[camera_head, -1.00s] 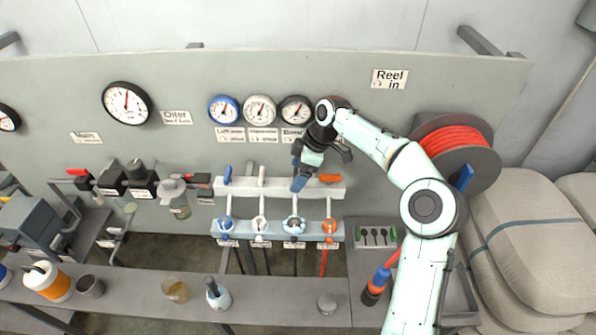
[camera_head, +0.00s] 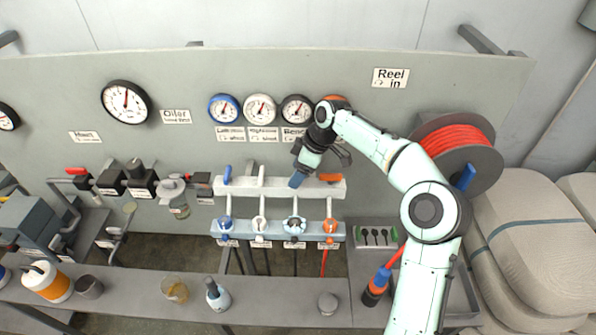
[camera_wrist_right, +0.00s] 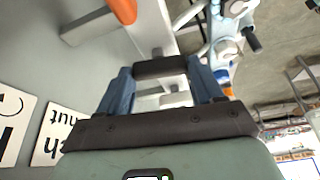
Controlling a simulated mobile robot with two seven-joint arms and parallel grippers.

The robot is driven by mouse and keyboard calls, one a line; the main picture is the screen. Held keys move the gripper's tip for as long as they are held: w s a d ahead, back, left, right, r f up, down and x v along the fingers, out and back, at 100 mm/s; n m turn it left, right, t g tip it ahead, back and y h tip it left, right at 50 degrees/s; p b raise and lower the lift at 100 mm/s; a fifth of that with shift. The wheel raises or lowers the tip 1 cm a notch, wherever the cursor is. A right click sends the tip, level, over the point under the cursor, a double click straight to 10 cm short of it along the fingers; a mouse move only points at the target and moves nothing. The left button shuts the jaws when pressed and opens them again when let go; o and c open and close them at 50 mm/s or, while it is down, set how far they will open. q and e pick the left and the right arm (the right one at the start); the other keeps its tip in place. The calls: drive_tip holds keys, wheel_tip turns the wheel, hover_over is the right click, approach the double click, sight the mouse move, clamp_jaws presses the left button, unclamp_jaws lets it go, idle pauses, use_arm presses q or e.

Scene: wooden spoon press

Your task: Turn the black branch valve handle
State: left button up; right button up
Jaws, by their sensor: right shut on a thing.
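The black branch valve handle (camera_wrist_right: 160,67) shows in the right wrist view as a short dark bar across the gap between my blue fingers. My right gripper (camera_wrist_right: 163,78) is shut on it, with one finger at each end of the bar. In the head view my right gripper (camera_head: 297,180) reaches down to the white manifold (camera_head: 272,187), between the white and orange handles, and hides the black handle. My left gripper is not in view.
An orange handle (camera_head: 330,178) is close on the right of my gripper. White (camera_head: 261,174) and blue (camera_head: 227,175) handles are to the left. Gauges, including a black-rimmed one (camera_head: 298,109), hang above. A red hose reel (camera_head: 455,145) is beyond my right arm.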

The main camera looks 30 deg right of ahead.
drive_tip(key=m+t+b, duration=0.1)
drive_tip(key=m, duration=0.1)
drive_tip(key=shift+s+a+m+h, duration=0.1)
drive_tip(key=shift+m+h, duration=0.2)
drive_tip(key=m+h, duration=0.1)
drive_tip(key=m, duration=0.2)
drive_tip(key=shift+a+m+t+b, duration=0.1)
drive_tip(key=shift+m+t+b, duration=0.2)
drive_tip(key=m+h, duration=0.2)
drive_tip(key=m, duration=0.3)
drive_tip(key=shift+a, duration=0.15)
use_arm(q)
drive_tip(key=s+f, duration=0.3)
use_arm(e)
drive_tip(key=m+h, duration=0.2)
drive_tip(key=m, duration=0.3)
drive_tip(key=shift+g, duration=0.4)
drive_tip(key=o, duration=1.1)
drive_tip(key=shift+c, duration=0.2)
